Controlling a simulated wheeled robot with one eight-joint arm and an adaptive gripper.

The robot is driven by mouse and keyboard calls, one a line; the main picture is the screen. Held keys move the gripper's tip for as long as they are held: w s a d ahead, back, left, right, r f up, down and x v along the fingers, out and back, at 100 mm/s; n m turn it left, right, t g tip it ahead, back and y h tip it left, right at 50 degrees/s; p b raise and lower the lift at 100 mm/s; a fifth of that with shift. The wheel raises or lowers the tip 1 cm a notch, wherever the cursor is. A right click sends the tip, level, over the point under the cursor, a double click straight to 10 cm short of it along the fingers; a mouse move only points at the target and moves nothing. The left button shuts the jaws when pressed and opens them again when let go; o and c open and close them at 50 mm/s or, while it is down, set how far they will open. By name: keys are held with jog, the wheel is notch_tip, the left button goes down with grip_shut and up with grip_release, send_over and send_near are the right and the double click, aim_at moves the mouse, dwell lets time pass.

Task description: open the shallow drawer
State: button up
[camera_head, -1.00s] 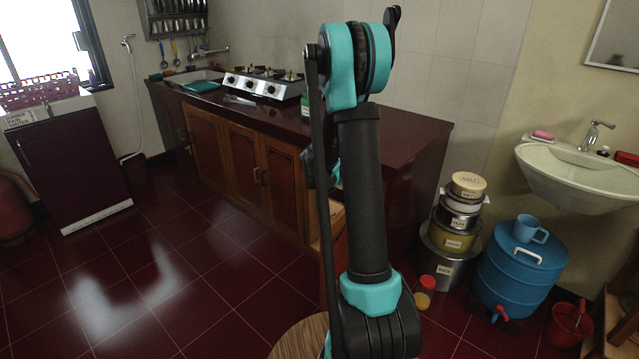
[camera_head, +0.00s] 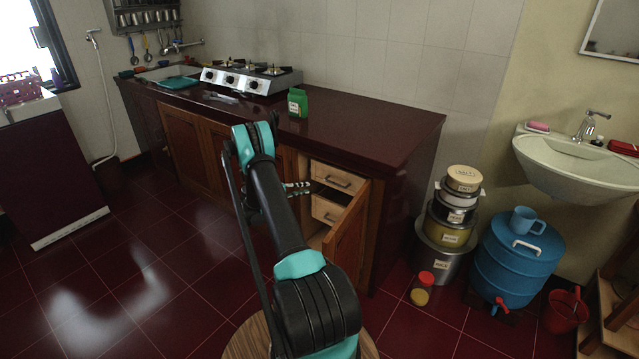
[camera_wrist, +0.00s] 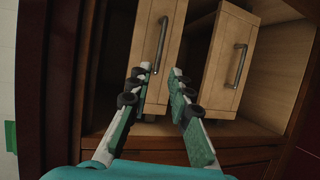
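Two light-wood drawers sit one above the other in an open cupboard compartment under the counter. The upper drawer (camera_head: 337,179) has a dark bar handle and appears on the left in the turned wrist view (camera_wrist: 175,50). The lower drawer (camera_head: 326,211) appears on the right there (camera_wrist: 223,60), with its own handle (camera_wrist: 240,66). I cannot tell surely which is shallower. My gripper (camera_head: 302,188) is left of the drawer fronts. In the wrist view its fingers (camera_wrist: 159,76) are apart, one either side of the lower end of the upper drawer's handle (camera_wrist: 162,40). Nothing is held.
An open wooden cupboard door (camera_head: 347,236) stands out right of the drawers. The dark countertop (camera_head: 370,128) overhangs them and carries a green packet (camera_head: 298,103) and a stove (camera_head: 250,78). Stacked pots (camera_head: 447,225) and a blue water drum (camera_head: 518,262) stand to the right.

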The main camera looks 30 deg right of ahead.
aim_at(334, 184)
jog(key=d+f, duration=0.1)
jog(key=d, duration=0.4)
jog(key=d+f, duration=0.1)
jog(key=d, duration=0.5)
jog(key=d+f, duration=0.1)
jog(key=d, duration=0.4)
jog(key=shift+w+d+f, duration=0.25)
jog(key=shift+d+f, duration=0.05)
jog(key=shift+d, duration=0.1)
jog(key=shift+c, duration=0.3)
grip_shut()
